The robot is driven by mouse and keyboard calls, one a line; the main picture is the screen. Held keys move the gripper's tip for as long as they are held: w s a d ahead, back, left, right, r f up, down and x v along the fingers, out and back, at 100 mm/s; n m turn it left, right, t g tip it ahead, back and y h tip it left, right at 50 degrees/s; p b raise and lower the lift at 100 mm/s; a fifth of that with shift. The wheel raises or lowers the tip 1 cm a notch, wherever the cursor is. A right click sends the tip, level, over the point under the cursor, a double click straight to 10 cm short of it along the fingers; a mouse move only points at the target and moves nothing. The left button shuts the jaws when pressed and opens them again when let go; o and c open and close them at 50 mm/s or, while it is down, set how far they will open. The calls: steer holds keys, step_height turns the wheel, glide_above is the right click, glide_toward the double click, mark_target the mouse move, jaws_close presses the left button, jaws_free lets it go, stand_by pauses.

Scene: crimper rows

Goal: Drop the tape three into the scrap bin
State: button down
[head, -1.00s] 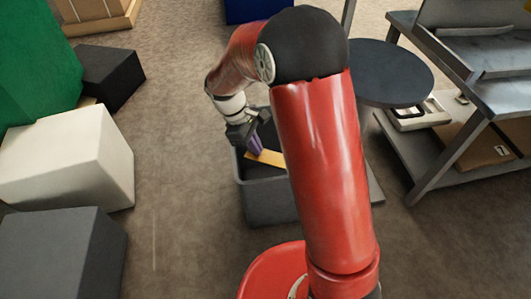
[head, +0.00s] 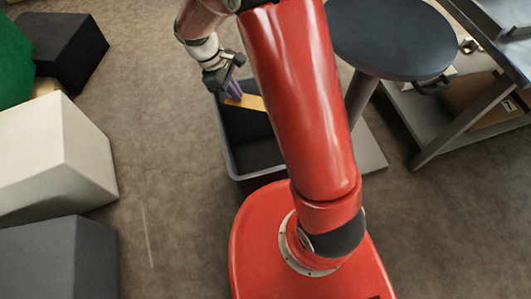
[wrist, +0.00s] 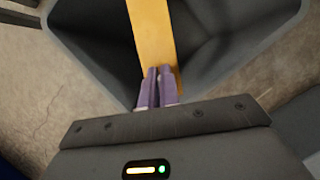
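The tape is a flat yellow-orange strip (head: 250,103), also in the wrist view (wrist: 152,35). My gripper (head: 234,90) has purple fingers that are close together at the strip's near end, and they appear shut on it; the fingertips show in the wrist view (wrist: 158,80). The exact contact is partly hidden by the fingers. The scrap bin (head: 232,150) is a dark grey open box. The gripper and strip are over its opening, and my red arm hides the bin's right part. In the wrist view the bin's dark walls (wrist: 225,50) surround the strip.
A round dark table (head: 390,40) stands right of the bin, with a grey metal bench (head: 490,80) beyond it. White (head: 50,155), grey (head: 60,255) and black (head: 65,45) blocks stand at the left. Brown floor between them and the bin is clear.

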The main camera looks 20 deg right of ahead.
step_height(320, 180, down, 3)
steer(key=shift+r+b, duration=0.2)
steer(key=shift+b, duration=0.5)
steer(key=shift+r, duration=0.1)
steer(key=c, duration=1.6)
jaws_free()
steer(key=shift+o, duration=0.2)
steer(key=p+v, duration=0.1)
steer(key=v, duration=0.6)
steer(key=shift+a+r, duration=0.15)
steer(key=shift+r, duration=0.2)
steer(key=shift+w, duration=0.1)
